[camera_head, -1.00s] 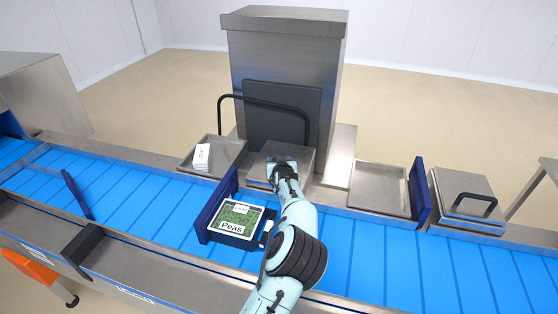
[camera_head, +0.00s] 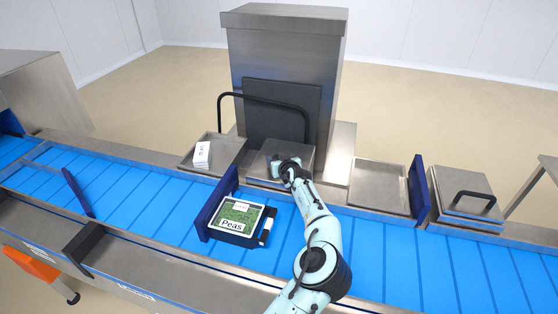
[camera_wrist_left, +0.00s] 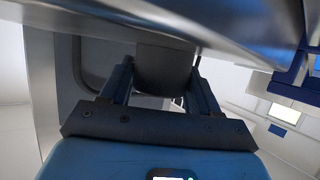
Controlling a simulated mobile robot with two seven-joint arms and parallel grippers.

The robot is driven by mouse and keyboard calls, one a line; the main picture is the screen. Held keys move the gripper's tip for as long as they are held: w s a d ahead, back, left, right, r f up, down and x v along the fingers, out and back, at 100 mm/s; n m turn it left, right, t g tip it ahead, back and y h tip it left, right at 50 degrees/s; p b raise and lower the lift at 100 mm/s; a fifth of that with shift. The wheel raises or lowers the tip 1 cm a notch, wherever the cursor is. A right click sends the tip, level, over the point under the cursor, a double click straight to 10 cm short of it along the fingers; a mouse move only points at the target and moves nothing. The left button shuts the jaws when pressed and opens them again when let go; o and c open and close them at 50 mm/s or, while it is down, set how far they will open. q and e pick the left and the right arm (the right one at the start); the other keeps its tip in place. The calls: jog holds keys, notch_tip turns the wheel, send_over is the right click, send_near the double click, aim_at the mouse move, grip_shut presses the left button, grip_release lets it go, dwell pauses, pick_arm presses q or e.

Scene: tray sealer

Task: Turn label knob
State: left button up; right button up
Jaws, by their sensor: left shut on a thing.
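The label knob (camera_wrist_left: 165,68) is a dark grey, rounded piece between my fingers in the left wrist view. My left gripper (camera_wrist_left: 160,88) is shut on it, with one finger on each side. In the head view my left gripper (camera_head: 282,164) is at the square metal unit (camera_head: 262,158) in front of the tall steel machine. The knob is hidden there by the gripper and the unit. My right gripper is not in view.
A black tray with a Peas pack (camera_head: 238,213) sits on the blue conveyor (camera_head: 375,250) beside a blue guide plate (camera_head: 215,205). A white label stack (camera_head: 202,154) lies in a metal tray (camera_head: 228,151). An empty metal tray (camera_head: 378,188) stands to the right.

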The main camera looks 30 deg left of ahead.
pick_arm(q)
jog(key=o, duration=0.9)
jog(key=shift+w, duration=0.1)
jog(key=shift+o, duration=0.3)
jog(key=shift+s+d, duration=0.3)
jog(key=b+v, duration=0.3)
jog(key=v, duration=0.9)
jog(key=shift+s+r, duration=0.15)
jog(key=shift+r, duration=0.15)
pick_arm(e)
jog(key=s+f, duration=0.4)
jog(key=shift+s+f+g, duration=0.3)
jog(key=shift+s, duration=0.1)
pick_arm(q)
jog(key=shift+d, duration=0.15)
